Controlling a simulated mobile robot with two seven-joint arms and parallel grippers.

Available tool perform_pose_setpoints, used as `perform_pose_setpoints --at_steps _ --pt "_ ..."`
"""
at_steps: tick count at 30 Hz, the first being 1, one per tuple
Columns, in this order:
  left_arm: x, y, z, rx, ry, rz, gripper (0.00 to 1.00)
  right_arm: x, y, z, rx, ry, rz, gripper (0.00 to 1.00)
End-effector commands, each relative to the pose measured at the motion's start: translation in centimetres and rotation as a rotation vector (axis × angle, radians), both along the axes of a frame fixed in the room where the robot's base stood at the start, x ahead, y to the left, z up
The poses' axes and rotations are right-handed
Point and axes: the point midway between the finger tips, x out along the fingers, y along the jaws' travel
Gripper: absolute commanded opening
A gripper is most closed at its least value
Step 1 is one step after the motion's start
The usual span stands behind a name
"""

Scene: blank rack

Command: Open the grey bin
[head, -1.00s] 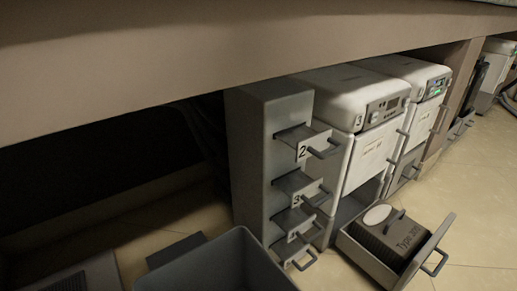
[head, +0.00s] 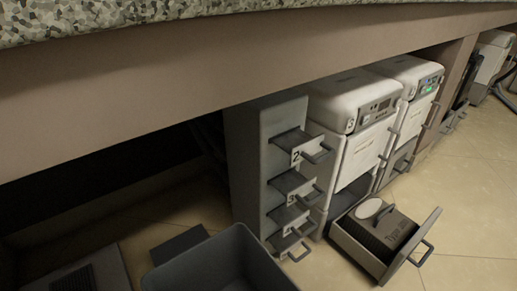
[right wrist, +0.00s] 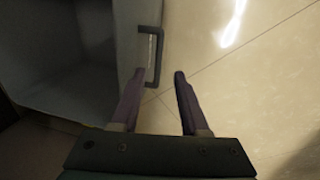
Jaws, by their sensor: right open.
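A grey open-topped bin (head: 262,258) shows at the bottom of the head view, cut off by the frame edge. In the right wrist view a grey open box (right wrist: 62,62) with a dark bar handle (right wrist: 158,50) fills the left side. I cannot tell for certain that it is the same bin. My right gripper (right wrist: 160,76) is open. Its fingertips lie on either side of the handle's near end in the picture, and nothing is held. Whether the fingers are level with the handle is unclear. My left gripper is not in view.
A grey cabinet (head: 249,160) with several numbered, handled drawers stands under the counter (head: 120,105). A drawer (head: 362,247) holding a dark labelled box (head: 385,228) sticks out onto the floor beside white machines (head: 357,98). Tiled floor (head: 475,200) is free at right.

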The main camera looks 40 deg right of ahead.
Motion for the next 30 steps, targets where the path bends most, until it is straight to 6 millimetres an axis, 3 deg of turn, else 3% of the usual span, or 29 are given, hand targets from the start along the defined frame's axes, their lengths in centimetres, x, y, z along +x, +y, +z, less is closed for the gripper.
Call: perform_pose_setpoints --at_steps 1,6,26,29,30 --pt "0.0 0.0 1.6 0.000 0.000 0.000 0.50 -0.2 -0.1 1.7 -0.001 0.000 0.000 0.45" --pt "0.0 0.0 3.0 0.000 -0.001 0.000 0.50 -0.6 0.0 3.5 0.000 0.001 -0.002 0.45" --pt "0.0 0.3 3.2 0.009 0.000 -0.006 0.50 -0.7 0.0 3.9 0.000 0.000 -0.002 0.45" --pt "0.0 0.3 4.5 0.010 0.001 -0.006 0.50 -0.7 0.4 5.5 0.014 0.000 -0.023 0.45" --pt "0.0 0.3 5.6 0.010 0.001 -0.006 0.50 -0.5 0.8 6.9 0.026 0.000 -0.043 0.45"
